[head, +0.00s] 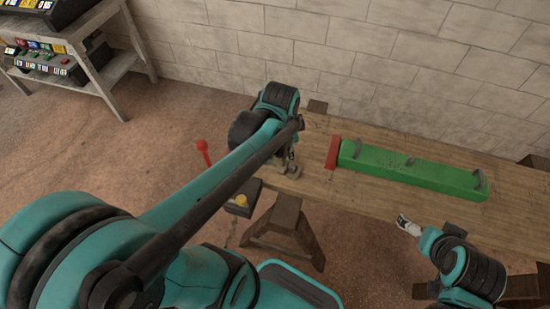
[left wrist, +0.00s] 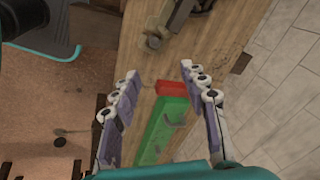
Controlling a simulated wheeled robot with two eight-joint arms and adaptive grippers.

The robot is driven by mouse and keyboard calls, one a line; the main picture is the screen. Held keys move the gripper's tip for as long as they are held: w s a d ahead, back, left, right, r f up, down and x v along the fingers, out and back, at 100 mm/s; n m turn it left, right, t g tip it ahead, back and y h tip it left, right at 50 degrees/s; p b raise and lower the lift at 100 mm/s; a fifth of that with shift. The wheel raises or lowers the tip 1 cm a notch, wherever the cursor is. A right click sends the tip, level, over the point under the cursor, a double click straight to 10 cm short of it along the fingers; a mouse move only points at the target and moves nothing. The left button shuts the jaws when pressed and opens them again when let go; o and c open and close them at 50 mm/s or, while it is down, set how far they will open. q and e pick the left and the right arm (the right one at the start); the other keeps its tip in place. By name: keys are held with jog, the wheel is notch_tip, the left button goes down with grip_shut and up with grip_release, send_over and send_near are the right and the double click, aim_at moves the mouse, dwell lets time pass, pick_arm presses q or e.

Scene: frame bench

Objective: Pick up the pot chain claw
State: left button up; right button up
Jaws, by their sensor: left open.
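A grey-brown metal piece (head: 291,172), possibly the pot chain claw, lies on the wooden bench near its left end. My left arm partly covers it in the head view. The left wrist view shows a metal piece with a rounded knob (left wrist: 153,42) at the top, ahead of the fingertips. My left gripper (left wrist: 158,74) is open and empty above the bench, fingers spread; in the head view its fingers are mostly hidden by the arm. My right gripper (head: 406,224) is at the bench's front edge, away from the metal piece; its jaw opening is unclear.
A long green block (head: 410,170) with dark handles and a red end (head: 332,153) lies along the bench (head: 310,190). A dark box (head: 240,204) with a red-knobbed lever stands left of the bench. A shelf (head: 100,64) is far left. A block wall stands behind.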

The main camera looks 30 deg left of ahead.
aim_at(282, 166)
pick_arm(q)
jog(key=w+a+f+m+g, duration=0.1)
jog(key=f+m, duration=0.1)
jog(key=w+a+f+m+g, duration=0.1)
jog(key=w+a+f+m, duration=0.1)
jog(key=m, duration=0.1)
jog(key=w+a+f+m+g, duration=0.1)
jog(key=a+f+m, duration=0.1)
jog(key=f, duration=0.1)
jog(key=shift+w+p, duration=0.2)
jog(key=shift+p, duration=0.2)
notch_tip(282, 166, down, 3)
jog(key=shift+r+m+b, duration=0.1)
jog(key=shift+m+b, duration=0.4)
jog(key=shift+b, duration=0.05)
notch_tip(282, 166, down, 6)
jog(key=b, duration=0.2)
jog(key=shift+s+a+r+b, duration=0.1)
jog(key=shift+r+b, duration=0.15)
jog(key=shift+b, duration=0.15)
jog(key=shift+r, duration=0.1)
grip_shut()
